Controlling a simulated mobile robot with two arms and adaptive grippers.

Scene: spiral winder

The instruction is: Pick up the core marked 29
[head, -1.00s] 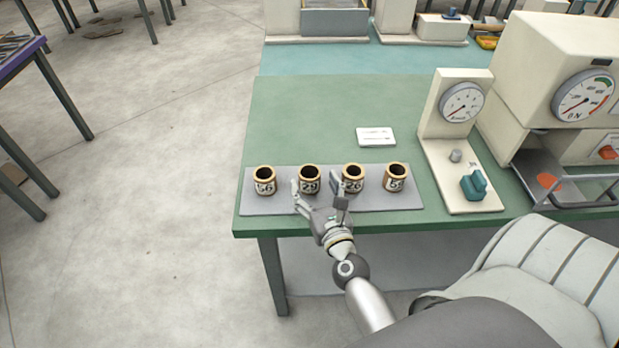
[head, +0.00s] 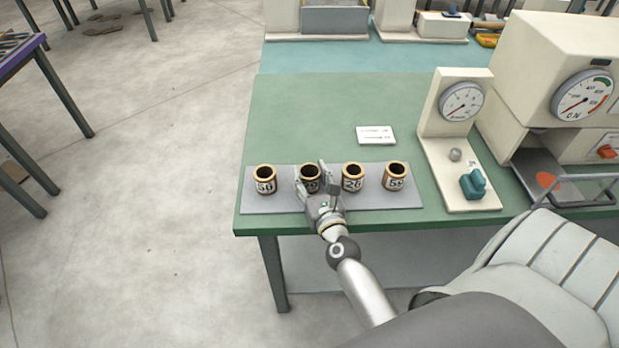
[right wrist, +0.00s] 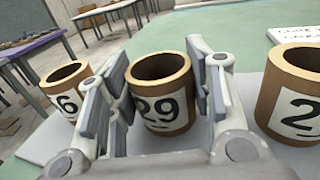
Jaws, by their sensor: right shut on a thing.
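The core marked 29 (head: 310,169) is a short brown tube with a white label, second from the left in a row on a grey mat (head: 385,205). In the right wrist view the core marked 29 (right wrist: 163,84) stands upright, its number facing the camera. My right gripper (head: 312,177) is shut on it, one finger on each side. In the head view the fingers hide part of its label. The core still appears to be on the mat. My left gripper is not in view.
One core (head: 264,179) stands to the left; two others, a nearer core (head: 353,178) and an end core (head: 396,176), stand to the right. A white card (head: 376,135) lies behind them. A dial gauge stand (head: 455,140) is at the right on the green table (head: 300,120).

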